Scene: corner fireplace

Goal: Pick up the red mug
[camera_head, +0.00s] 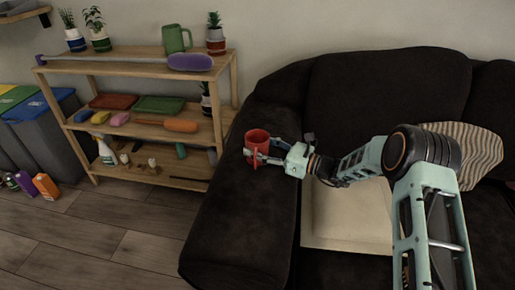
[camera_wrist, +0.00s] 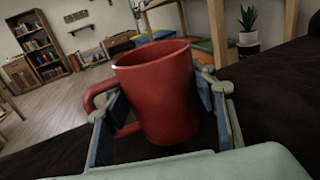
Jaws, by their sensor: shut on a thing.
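The red mug (camera_head: 257,140) is over the left armrest of the dark sofa in the head view. It stands roughly upright there. In the wrist view the red mug (camera_wrist: 158,88) fills the middle, tilted a little in the picture, with its handle on the left. My gripper (camera_head: 264,155) reaches it from the right. In the wrist view my gripper (camera_wrist: 160,100) has a finger on each side of the mug and is shut on it. The left finger is by the handle. I cannot tell whether the mug's base touches the armrest.
The dark sofa (camera_head: 225,215) holds a pale cushion (camera_head: 345,215) and a striped pillow (camera_head: 475,155). Bins (camera_head: 45,130) stand farther left.

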